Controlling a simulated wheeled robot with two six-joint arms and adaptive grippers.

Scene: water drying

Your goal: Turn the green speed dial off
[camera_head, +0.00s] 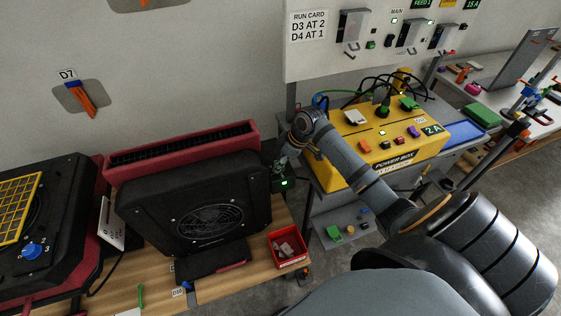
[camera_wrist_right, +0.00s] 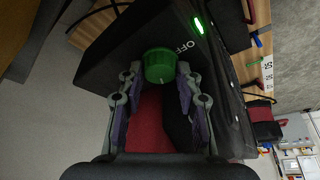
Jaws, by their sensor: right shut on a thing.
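The green speed dial (camera_wrist_right: 160,65) sits on a black control box (camera_wrist_right: 113,62) in the right wrist view. White OFF lettering shows beside the dial, to its upper right, and a green light (camera_wrist_right: 198,26) glows on the box. A small pale mark shows low on the dial's face. My right gripper (camera_wrist_right: 157,72) has a finger on each side of the dial and is shut on it. In the head view the right gripper (camera_head: 283,160) reaches the box (camera_head: 281,183) at the right end of the black fan unit (camera_head: 155,205); the dial is hidden there. My left gripper is out of view.
A yellow power box (camera_head: 350,172) with cables stands right of the fan unit. A red bin (camera_head: 287,262) sits at the wooden bench's front right corner. Another machine with a blue knob (camera_head: 32,250) is at the left. A wall panel (camera_head: 370,60) rises behind.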

